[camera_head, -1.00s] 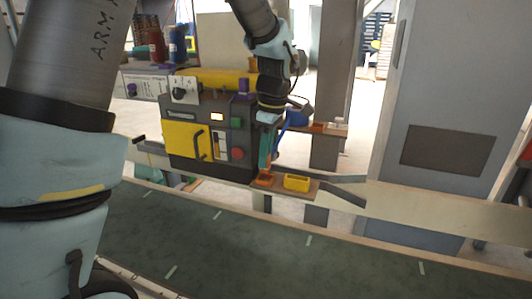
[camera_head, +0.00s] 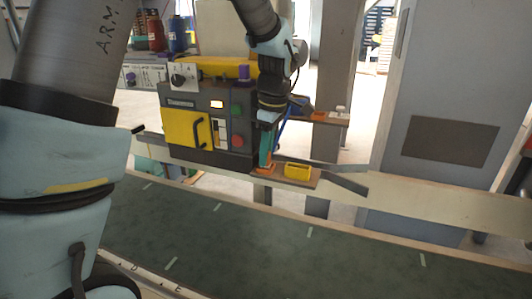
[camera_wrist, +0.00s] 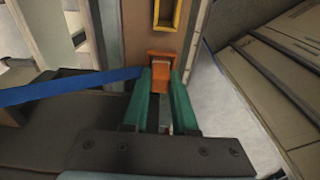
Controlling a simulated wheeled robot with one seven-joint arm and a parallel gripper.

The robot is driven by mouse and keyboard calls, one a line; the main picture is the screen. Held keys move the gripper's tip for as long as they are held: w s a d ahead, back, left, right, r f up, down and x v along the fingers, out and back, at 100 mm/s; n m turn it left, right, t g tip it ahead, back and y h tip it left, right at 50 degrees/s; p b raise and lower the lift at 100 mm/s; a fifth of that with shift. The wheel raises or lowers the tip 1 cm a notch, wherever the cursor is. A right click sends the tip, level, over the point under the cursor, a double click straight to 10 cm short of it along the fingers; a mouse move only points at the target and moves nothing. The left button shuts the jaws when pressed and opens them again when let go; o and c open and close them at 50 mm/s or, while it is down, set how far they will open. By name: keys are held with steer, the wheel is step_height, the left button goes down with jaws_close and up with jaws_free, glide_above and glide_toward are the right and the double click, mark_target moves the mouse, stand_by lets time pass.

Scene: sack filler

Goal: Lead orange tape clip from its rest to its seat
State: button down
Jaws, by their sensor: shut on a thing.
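My gripper (camera_head: 265,163) points down with its green fingers shut on the orange tape clip. The clip (camera_wrist: 161,80) shows as an orange block between the fingertips in the wrist view. Its lower end is at an orange open-topped holder (camera_wrist: 161,55), which also shows on the small brown shelf in the head view (camera_head: 264,171). I cannot tell how deep the clip sits in it. A blue tape (camera_wrist: 70,87) runs from the left to the fingers in the wrist view, and slants up behind the gripper in the head view (camera_head: 282,132).
A yellow open-topped holder (camera_head: 297,171) stands right of the orange one on the shelf. The dark machine panel with yellow door (camera_head: 186,131) is close on the left. Behind, a ledge with an orange piece (camera_head: 319,116) adjoins a grey post. The green conveyor (camera_head: 250,235) is clear.

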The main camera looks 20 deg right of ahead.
stand_by(0.4)
steer(key=c, duration=0.6)
jaws_free()
steer(key=r, duration=0.3)
steer(key=r+b, duration=0.1)
steer(key=r, duration=0.3)
steer(key=s+d+r, duration=0.1)
steer(key=r, duration=0.2)
steer(key=shift+r+b, duration=0.35)
